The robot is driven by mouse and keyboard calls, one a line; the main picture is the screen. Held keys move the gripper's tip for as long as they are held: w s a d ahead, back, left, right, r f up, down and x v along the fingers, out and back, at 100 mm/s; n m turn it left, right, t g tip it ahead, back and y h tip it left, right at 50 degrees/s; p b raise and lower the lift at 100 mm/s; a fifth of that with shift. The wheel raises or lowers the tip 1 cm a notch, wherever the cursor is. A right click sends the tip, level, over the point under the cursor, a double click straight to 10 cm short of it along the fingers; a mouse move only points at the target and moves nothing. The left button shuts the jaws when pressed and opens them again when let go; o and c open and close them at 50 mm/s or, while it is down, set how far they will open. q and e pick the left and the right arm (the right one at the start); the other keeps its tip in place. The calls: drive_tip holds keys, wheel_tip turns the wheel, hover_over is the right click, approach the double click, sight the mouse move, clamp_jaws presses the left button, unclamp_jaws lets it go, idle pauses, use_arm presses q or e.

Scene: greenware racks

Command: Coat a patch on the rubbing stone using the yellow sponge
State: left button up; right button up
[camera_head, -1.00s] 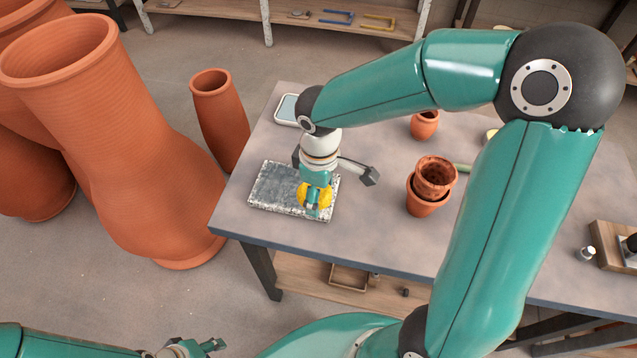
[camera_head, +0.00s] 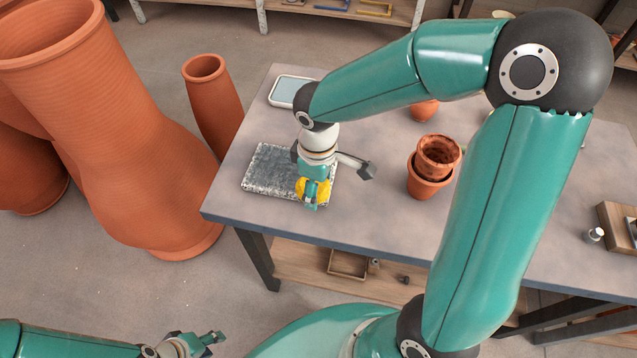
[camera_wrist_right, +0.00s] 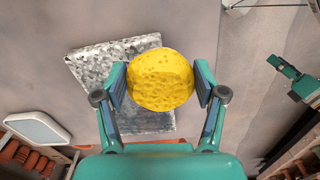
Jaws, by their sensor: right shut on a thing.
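The rubbing stone (camera_head: 266,168) is a flat, speckled grey slab lying on the table's left part. My right gripper (camera_head: 312,192) is shut on the yellow sponge (camera_head: 322,190), over the stone's right front part. In the right wrist view, the round, pitted sponge (camera_wrist_right: 162,80) sits between both fingers, with the stone (camera_wrist_right: 95,65) behind it. The stone looks mottled light and dark, and the sponge hides part of it. I cannot tell whether sponge and stone touch. My left gripper (camera_head: 208,340) is low at the bottom left, away from the table; its jaws are unclear.
Two stacked terracotta pots (camera_head: 428,185) stand right of the stone. A pale tray-like item (camera_head: 288,91) lies behind it. Tall clay vessels (camera_head: 110,130) stand on the floor at left. Bare tabletop (camera_head: 385,225) lies in front of the pots.

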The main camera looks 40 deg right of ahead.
drive_tip(key=shift+f+b, duration=0.9)
drive_tip(key=shift+f, duration=0.05)
drive_tip(key=shift+w+d, duration=0.1)
drive_tip(key=shift+w+d+r+p, duration=0.15)
drive_tip(key=shift+w+d+p, duration=0.35)
drive_tip(key=shift+w+d, duration=0.45)
drive_tip(key=shift+w+d+p, duration=0.35)
drive_tip(key=shift+w+d, duration=0.6)
drive_tip(key=shift+d, duration=0.25)
drive_tip(key=shift+w+d+p, duration=0.4)
drive_tip(key=shift+w+d, duration=0.6)
drive_tip(key=shift+d, duration=0.15)
drive_tip(key=shift+w+d+p, duration=0.35)
drive_tip(key=shift+w+d, duration=0.6)
drive_tip(key=shift+d, duration=0.25)
drive_tip(key=shift+s+a+f, duration=0.1)
drive_tip(key=shift+f, duration=0.1)
